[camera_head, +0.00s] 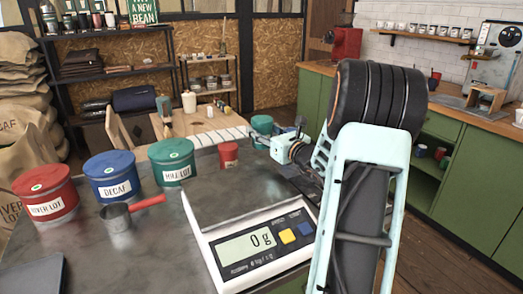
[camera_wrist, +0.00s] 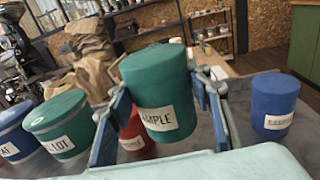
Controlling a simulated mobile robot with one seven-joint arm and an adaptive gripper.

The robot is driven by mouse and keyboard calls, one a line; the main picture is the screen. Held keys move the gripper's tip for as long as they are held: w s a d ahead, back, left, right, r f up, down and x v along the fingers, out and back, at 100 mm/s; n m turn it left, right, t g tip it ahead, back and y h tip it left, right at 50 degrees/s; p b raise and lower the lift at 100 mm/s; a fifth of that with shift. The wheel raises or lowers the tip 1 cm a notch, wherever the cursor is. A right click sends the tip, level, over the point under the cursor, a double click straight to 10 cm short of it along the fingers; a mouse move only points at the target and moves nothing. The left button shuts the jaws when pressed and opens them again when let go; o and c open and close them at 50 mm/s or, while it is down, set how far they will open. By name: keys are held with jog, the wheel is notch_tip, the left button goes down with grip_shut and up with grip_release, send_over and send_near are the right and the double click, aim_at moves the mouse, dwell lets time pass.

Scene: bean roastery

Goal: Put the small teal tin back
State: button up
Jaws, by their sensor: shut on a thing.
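The small teal tin (camera_wrist: 160,92), labelled SAMPLE, sits between the two fingers of my gripper (camera_head: 277,142), which is shut on it. In the head view the tin (camera_head: 262,124) shows at the far end of my arm, near the back of the grey table, partly covered by the gripper. In the wrist view it looks upright, slightly tilted in the picture. I cannot tell its exact height over the table. A small red tin (camera_head: 228,154) stands to its left in the head view and partly behind it in the wrist view. A small blue tin (camera_wrist: 273,108) stands to its right in the wrist view.
Large red (camera_head: 46,196), blue (camera_head: 111,178) and teal (camera_head: 173,163) lot tins line the table's left side. A metal scoop with red handle (camera_head: 120,218) lies before them. A scale (camera_head: 258,243) reading 0 g sits in front. A wooden table (camera_head: 198,122) with bottles stands behind.

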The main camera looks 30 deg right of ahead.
jog(key=w+d+f, duration=0.1)
jog(key=w+f, duration=0.1)
jog(key=w+d+f, duration=0.1)
jog(key=w+f, duration=0.1)
jog(key=w+d+f+b, duration=0.1)
jog(key=w+d+f, duration=0.1)
jog(key=f, duration=0.1)
jog(key=shift+w, duration=0.15)
jog(key=shift+w+f, duration=0.1)
jog(key=shift+f, duration=1.45)
jog(key=shift+f+b, duration=0.2)
jog(key=shift+b, duration=0.15)
jog(key=o, duration=1.3)
jog(key=shift+r, duration=0.1)
